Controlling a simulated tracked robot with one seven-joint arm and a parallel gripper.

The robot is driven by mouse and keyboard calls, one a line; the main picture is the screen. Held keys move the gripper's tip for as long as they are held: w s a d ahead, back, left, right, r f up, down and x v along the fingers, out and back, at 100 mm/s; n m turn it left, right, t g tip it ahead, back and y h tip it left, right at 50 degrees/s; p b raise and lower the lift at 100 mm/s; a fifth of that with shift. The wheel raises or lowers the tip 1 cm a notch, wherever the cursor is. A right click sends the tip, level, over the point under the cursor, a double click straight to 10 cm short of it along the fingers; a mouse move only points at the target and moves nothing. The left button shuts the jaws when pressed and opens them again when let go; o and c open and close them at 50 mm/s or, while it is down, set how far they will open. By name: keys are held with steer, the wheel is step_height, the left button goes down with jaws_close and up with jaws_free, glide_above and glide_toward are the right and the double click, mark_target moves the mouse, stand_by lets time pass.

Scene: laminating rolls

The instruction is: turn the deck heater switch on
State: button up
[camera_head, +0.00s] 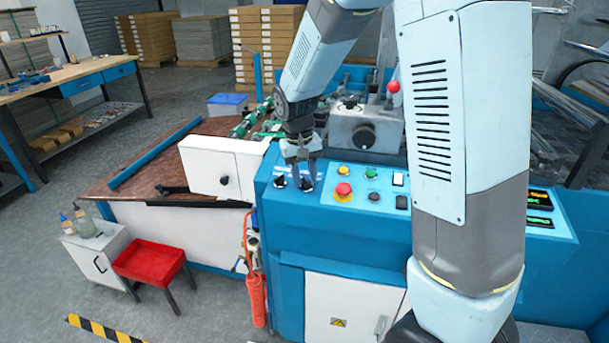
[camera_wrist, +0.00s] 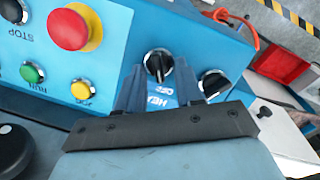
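The heater switch is a black rotary knob (camera_wrist: 158,63) on the blue machine panel, with partly hidden white lettering beside it that seems to read "HEA" and "OFF". Its grip bar with a pale mark lies roughly upright in the wrist view. In the head view this seems to be the right knob (camera_head: 306,185) of a pair. My gripper (camera_head: 299,173) points down over this end of the panel. In the wrist view my gripper (camera_wrist: 159,82) is open, with one finger on each side of the knob. I cannot tell whether the fingers touch it.
A second black knob (camera_wrist: 213,83) sits close beside the right finger. A red stop button (camera_head: 343,189) on a yellow ring, a yellow button (camera_head: 342,170) and a green button (camera_head: 371,173) are nearby. A white box (camera_head: 215,166) stands left of the panel.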

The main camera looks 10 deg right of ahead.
jaws_close()
stand_by(0.4)
steer(key=shift+m, duration=0.4)
steer(key=m, duration=0.3)
steer(key=m+y, duration=0.1)
steer(key=shift+d+m, duration=0.25)
steer(key=shift+m, duration=0.15)
steer(key=m, duration=0.3)
steer(key=m+y, duration=0.1)
steer(key=m, duration=0.2)
steer(key=shift+s+d+t, duration=0.15)
steer(key=shift+t, duration=0.25)
jaws_free()
